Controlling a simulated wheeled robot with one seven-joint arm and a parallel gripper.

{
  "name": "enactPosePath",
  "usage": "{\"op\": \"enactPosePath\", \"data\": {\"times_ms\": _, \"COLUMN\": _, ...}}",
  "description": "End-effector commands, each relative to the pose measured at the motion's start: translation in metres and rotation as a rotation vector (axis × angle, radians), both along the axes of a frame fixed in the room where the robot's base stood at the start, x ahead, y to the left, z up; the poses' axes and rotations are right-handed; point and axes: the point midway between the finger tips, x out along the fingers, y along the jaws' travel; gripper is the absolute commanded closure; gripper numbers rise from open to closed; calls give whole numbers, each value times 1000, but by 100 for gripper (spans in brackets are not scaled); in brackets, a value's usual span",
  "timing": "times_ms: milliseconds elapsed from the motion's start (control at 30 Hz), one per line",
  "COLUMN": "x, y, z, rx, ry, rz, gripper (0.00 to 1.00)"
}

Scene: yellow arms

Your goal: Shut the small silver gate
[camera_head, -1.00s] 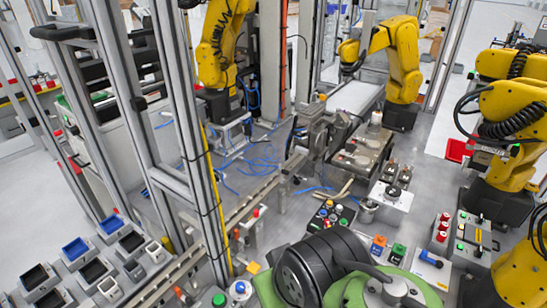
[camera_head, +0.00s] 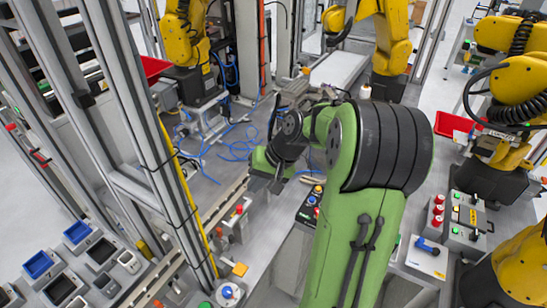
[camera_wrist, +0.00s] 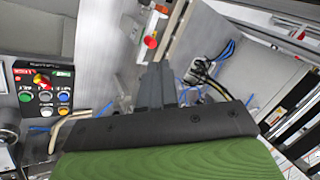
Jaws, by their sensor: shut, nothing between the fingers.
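My gripper (camera_head: 278,184) hangs over the grey floor plate in the middle of the head view, below my green arm. In the wrist view its dark fingers (camera_wrist: 155,85) are together, with nothing seen between them. I cannot pick out the small silver gate with certainty. A tall silver aluminium frame (camera_head: 134,115) stands left of my gripper, apart from it. A low silver rail (camera_head: 205,215) runs between the frame and my gripper. My arm hides much of the machinery at the centre.
A button box (camera_wrist: 45,90) is left of my fingers in the wrist view. Blue cables (camera_head: 235,150) lie on the plate behind my gripper. Yellow robot arms (camera_head: 185,45) stand around the cell. A red tray (camera_head: 455,125) is at the right.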

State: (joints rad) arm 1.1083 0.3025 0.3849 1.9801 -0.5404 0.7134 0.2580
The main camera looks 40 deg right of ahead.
Motion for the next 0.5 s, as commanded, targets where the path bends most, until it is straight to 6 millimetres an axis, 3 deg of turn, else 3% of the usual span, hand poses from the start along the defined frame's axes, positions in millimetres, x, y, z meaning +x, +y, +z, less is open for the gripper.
{"op": "enactPosePath", "data": {"times_ms": 33, "x": 2, "y": -36, "z": -15, "rx": 103, "ry": -39, "rz": -91, "gripper": 100}}
{"op": "enactPosePath", "data": {"times_ms": 100, "x": 1, "y": -81, "z": -26, "rx": 235, "ry": -129, "rz": -204, "gripper": 100}}
{"op": "enactPosePath", "data": {"times_ms": 233, "x": -20, "y": -155, "z": -33, "rx": 421, "ry": -322, "rz": -394, "gripper": 100}}
{"op": "enactPosePath", "data": {"times_ms": 333, "x": -37, "y": -189, "z": -33, "rx": 492, "ry": -427, "rz": -480, "gripper": 100}}
{"op": "enactPosePath", "data": {"times_ms": 400, "x": -43, "y": -199, "z": -33, "rx": 512, "ry": -460, "rz": -505, "gripper": 100}}
{"op": "enactPosePath", "data": {"times_ms": 500, "x": -38, "y": -198, "z": -35, "rx": 517, "ry": -468, "rz": -509, "gripper": 100}}
